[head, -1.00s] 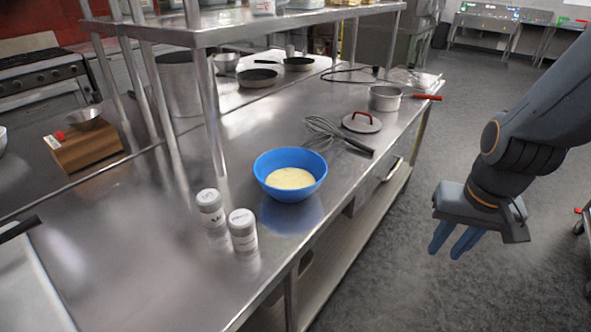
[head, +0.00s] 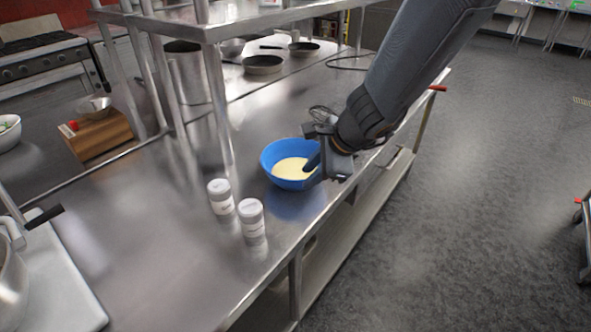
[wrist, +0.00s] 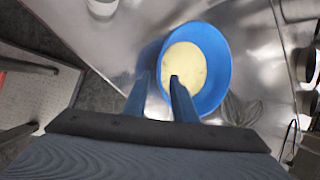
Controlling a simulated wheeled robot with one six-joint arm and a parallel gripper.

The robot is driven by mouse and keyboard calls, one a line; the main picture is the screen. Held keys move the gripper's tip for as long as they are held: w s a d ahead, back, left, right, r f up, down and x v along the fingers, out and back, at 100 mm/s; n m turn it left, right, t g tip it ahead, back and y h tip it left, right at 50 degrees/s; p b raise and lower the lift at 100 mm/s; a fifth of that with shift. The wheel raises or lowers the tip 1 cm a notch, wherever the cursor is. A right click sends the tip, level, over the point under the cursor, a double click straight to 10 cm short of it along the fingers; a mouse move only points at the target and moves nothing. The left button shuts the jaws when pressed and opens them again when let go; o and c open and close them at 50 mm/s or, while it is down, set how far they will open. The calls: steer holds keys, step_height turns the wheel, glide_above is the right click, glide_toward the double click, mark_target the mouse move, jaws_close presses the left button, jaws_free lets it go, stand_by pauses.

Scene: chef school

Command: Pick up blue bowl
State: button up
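The blue bowl (head: 288,183) stands upright on the steel counter and holds a pale yellow mix (head: 291,168). My gripper (head: 315,163) is at the bowl's right side, reaching down from above. In the wrist view, the two blue fingers of my gripper (wrist: 160,84) are apart. One finger is over the inside of the blue bowl (wrist: 222,80) and the other is just outside, with the rim between them. I cannot tell if either finger touches the bowl wall. My wrist hides part of the bowl's right side in the head view.
Two white-capped shakers (head: 221,197) (head: 252,217) stand left of and in front of the bowl. A whisk (wrist: 243,110) lies close to it, mostly hidden behind my arm in the head view. A shelf post (head: 220,110) rises behind. The counter's front edge is near.

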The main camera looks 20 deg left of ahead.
mark_target(288, 192)
steer(key=x, duration=0.8)
steer(key=shift+s+a+r+b, duration=0.1)
steer(key=shift+a+r+b, duration=0.1)
steer(key=shift+a+b, duration=0.2)
jaws_close()
stand_by(1.1)
